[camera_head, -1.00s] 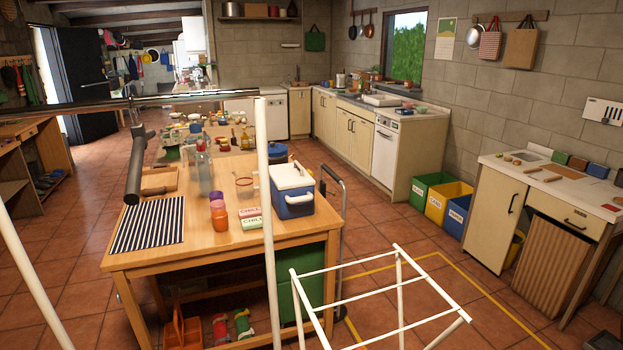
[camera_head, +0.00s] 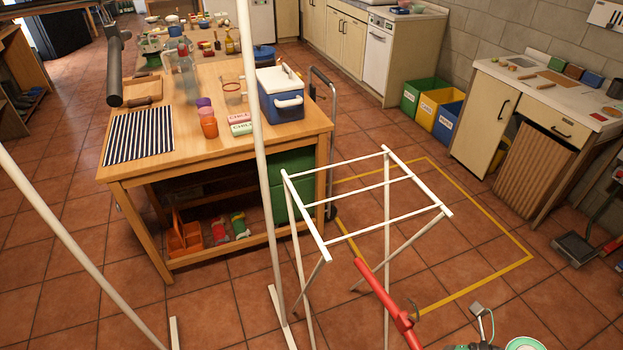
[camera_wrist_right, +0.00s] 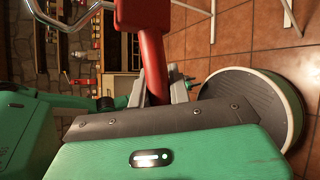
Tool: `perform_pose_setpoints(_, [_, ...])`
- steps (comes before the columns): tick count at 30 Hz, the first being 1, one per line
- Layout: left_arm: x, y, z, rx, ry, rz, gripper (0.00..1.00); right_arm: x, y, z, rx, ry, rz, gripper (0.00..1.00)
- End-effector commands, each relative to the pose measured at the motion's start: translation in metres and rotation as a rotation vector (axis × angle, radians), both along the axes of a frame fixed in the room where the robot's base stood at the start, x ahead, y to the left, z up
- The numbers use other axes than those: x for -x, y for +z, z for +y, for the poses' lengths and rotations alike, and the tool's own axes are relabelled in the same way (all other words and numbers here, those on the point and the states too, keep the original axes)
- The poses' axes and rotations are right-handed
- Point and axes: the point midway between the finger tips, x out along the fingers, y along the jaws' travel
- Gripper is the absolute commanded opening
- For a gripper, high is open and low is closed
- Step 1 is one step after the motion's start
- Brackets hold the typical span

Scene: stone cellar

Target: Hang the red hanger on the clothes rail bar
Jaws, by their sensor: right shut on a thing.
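The red hanger (camera_head: 384,291) shows nearly edge-on in the head view, in front of the drying rack, with its hook (camera_head: 412,309) to the right. My right gripper (camera_wrist_right: 158,92) is shut on the red hanger (camera_wrist_right: 150,50) in the right wrist view; the metal hook (camera_wrist_right: 68,20) shows at its upper left. The clothes rail's white posts stand on the floor: the near-left post (camera_head: 75,240) and the middle post (camera_head: 259,150). The rail bar is above the head view and cannot be seen. The hanger is apart from the posts. My left gripper is not in view.
A white drying rack (camera_head: 368,200) stands just beyond the hanger. A wooden worktable (camera_head: 220,165) with a blue cooler (camera_head: 281,95) stands behind the middle post. A counter (camera_head: 540,90) is at the right. Floor between the rail posts is clear.

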Motion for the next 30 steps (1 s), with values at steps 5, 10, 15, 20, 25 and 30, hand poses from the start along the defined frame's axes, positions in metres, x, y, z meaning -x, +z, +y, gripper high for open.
perform_pose_setpoints(5, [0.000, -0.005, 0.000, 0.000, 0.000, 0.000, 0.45, -0.018, 0.000, 0.006, -0.001, 0.000, -0.005, 0.00])
perform_pose_setpoints(10, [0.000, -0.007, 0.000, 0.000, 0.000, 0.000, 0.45, -0.034, 0.000, 0.012, -0.001, -0.001, -0.002, 0.00])
perform_pose_setpoints(15, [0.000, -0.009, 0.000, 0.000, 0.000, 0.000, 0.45, -0.052, 0.000, 0.019, -0.001, -0.001, -0.003, 0.00])
perform_pose_setpoints(20, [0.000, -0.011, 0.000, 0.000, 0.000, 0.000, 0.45, -0.070, 0.000, 0.025, -0.001, -0.001, -0.003, 0.00])
perform_pose_setpoints(25, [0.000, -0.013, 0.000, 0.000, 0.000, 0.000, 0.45, -0.089, 0.000, 0.032, -0.001, -0.001, -0.003, 0.00])
perform_pose_setpoints(30, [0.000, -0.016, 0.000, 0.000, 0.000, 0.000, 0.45, -0.110, 0.000, 0.040, -0.001, -0.001, -0.003, 0.00])
